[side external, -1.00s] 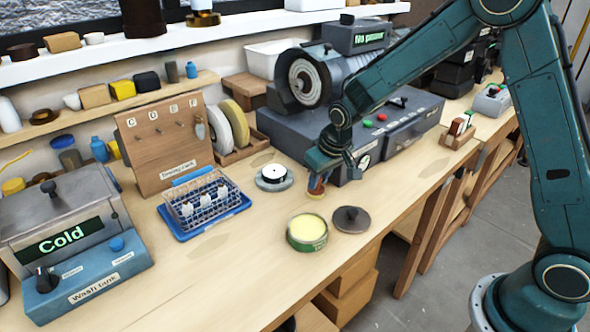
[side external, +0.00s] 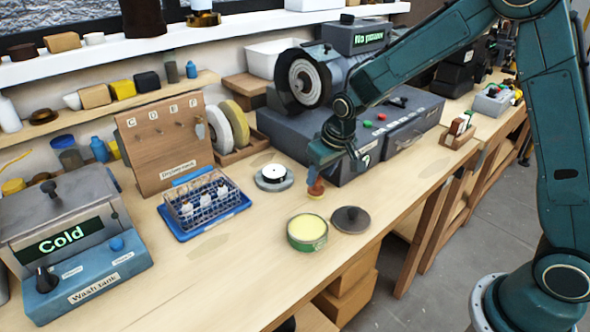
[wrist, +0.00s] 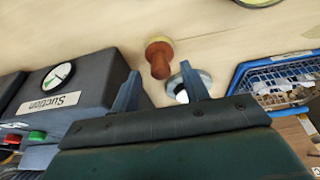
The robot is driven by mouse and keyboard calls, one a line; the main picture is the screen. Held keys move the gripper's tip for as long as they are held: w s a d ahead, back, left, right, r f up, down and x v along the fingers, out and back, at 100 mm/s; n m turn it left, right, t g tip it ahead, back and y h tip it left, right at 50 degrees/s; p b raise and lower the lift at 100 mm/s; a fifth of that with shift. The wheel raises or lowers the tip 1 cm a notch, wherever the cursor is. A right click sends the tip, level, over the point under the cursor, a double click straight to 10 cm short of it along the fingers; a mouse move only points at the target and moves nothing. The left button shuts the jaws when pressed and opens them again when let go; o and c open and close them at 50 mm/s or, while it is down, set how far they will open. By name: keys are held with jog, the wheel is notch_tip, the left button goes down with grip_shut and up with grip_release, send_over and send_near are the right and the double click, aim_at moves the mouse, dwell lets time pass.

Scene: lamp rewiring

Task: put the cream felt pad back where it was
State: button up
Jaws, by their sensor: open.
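A small knob-handled piece (side external: 316,188) stands upright on the bench. The wrist view shows its reddish-brown handle and wider tan head (wrist: 159,48); I cannot tell whether it is the cream felt pad. My gripper (side external: 324,168) is just above it. In the wrist view my gripper (wrist: 161,77) is open, its fingers apart and nothing clamped between them. A pale grey wheel and a cream-yellow wheel (side external: 234,118) stand in a wooden rack behind.
An open green tin with yellow contents (side external: 307,244) and its dark knobbed lid (side external: 351,219) are near the front edge. A blue tray with a wire basket (side external: 203,204) is left. The grey suction machine (side external: 350,130) stands close behind my gripper.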

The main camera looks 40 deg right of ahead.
jog(key=v, duration=1)
dwell(0.4)
jog(key=s+d+r+t, duration=0.1)
jog(key=s+r, duration=0.3)
jog(key=s, duration=0.9)
jog(key=s+r+t, duration=0.1)
jog(key=s+r, duration=0.2)
jog(key=s, duration=1)
jog(key=shift+d+r, duration=0.4)
